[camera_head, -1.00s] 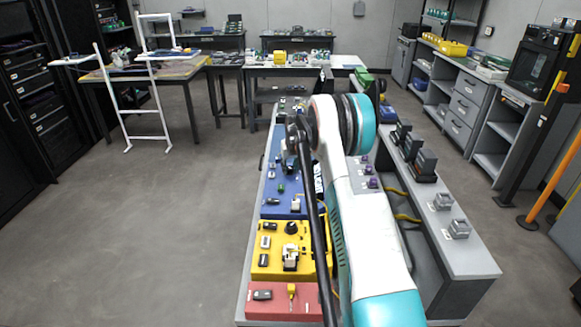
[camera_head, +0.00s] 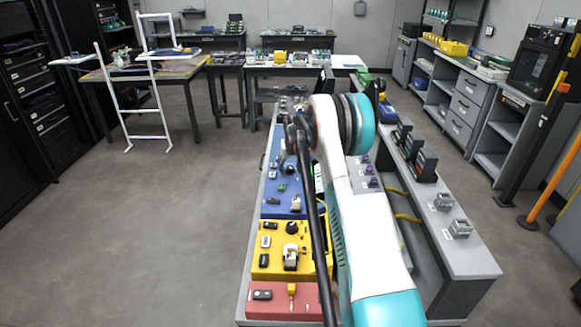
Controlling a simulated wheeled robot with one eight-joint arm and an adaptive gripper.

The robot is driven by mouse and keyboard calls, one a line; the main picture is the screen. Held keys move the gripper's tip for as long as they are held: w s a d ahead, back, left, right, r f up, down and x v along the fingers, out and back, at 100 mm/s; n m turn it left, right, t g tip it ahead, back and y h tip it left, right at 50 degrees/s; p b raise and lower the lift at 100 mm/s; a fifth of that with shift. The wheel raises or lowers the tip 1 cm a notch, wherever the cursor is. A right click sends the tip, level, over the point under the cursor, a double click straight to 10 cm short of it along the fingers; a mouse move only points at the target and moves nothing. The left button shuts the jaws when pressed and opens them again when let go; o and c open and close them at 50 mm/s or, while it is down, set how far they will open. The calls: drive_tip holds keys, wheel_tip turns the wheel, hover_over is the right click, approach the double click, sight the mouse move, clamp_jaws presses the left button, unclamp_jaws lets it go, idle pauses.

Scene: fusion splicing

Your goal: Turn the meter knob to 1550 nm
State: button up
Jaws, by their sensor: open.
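A round black knob (camera_head: 291,228) stands on the yellow panel (camera_head: 276,275) of the long bench. I cannot tell whether it is the meter knob, and no wavelength marking is readable. The blue panel (camera_head: 271,212) behind it holds several small devices, too small to identify. My white and teal arm rises over the bench and covers part of both panels. My gripper is not discernible; the arm hides the area past its joint.
A red panel (camera_head: 270,306) lies at the bench's near end. A grey shelf (camera_head: 465,262) with several dark blocks runs along the right. A white ladder-like frame (camera_head: 127,112) stands at left. The floor left of the bench is clear.

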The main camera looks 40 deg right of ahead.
drive_tip(key=v, duration=1.2)
drive_tip(key=shift+a, duration=0.15)
